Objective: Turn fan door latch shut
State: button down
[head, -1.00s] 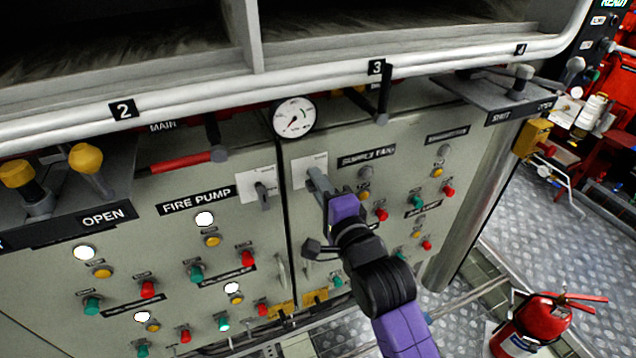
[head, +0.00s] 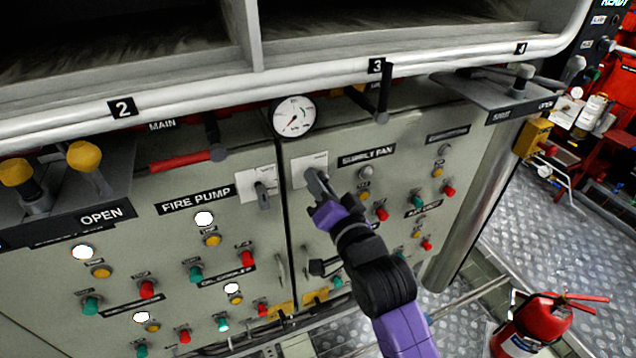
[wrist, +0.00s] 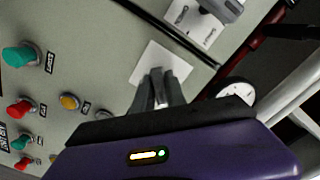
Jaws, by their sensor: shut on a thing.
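The fan door's latch sits on a white plate (head: 302,164) at the upper left of the door marked SUPPLY FAN. The plate also shows in the wrist view (wrist: 176,60). My gripper (head: 318,184) is at the plate, with its jaws shut on the latch handle. In the wrist view both fingers (wrist: 158,88) reach onto the plate and mostly hide the handle, so its exact angle is hard to tell. The neighbouring fire pump door has a similar latch (head: 262,194), its grey handle hanging down on a white plate.
A round gauge (head: 294,117) is above the door seam. A white rail (head: 220,88) runs above the panel, and a black lever (head: 383,100) hangs near label 3. Buttons and lamps stick out below and beside the latch. A red fire extinguisher (head: 532,325) stands at lower right.

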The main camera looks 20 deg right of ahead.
jog(key=n, duration=0.4)
jog(key=shift+n, duration=0.3)
jog(key=n, duration=0.4)
jog(key=shift+n, duration=0.3)
jog(key=c, duration=1.4)
grip_release()
jog(key=shift+o, duration=0.2)
jog(key=shift+b, duration=0.3)
jog(key=s+b, duration=0.1)
jog(key=s, duration=0.6)
jog(key=shift+s, duration=0.4)
